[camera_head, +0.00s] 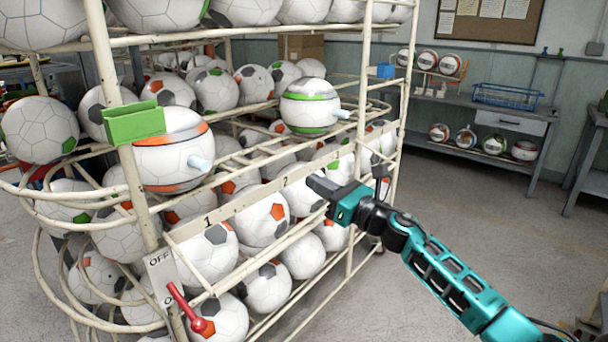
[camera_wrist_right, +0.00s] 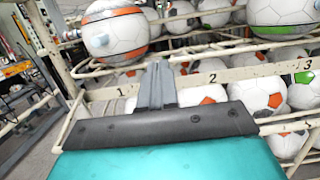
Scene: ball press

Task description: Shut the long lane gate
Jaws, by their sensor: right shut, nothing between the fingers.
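A wire rack of balls fills the left and middle of the head view. A long pale bar (camera_head: 240,203) numbered 1 and 2 runs along its front; it also shows in the wrist view (camera_wrist_right: 237,76), where a 3 appears too. I cannot tell for certain which rail is the long lane gate, or its position. My right gripper (camera_head: 318,185) is shut and empty, in front of the rack near the 2. In the wrist view its closed fingers (camera_wrist_right: 157,84) point at the bar between 1 and 2. Contact cannot be told. My left gripper is out of view.
A red lever (camera_head: 186,308) sits by an ON/OFF plate (camera_head: 163,276) at lower left. A green block (camera_head: 133,123) and a blue block (camera_head: 385,70) are on the rack posts. Light pegs (camera_head: 200,163) stick out at two striped balls. The floor right of the rack is clear.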

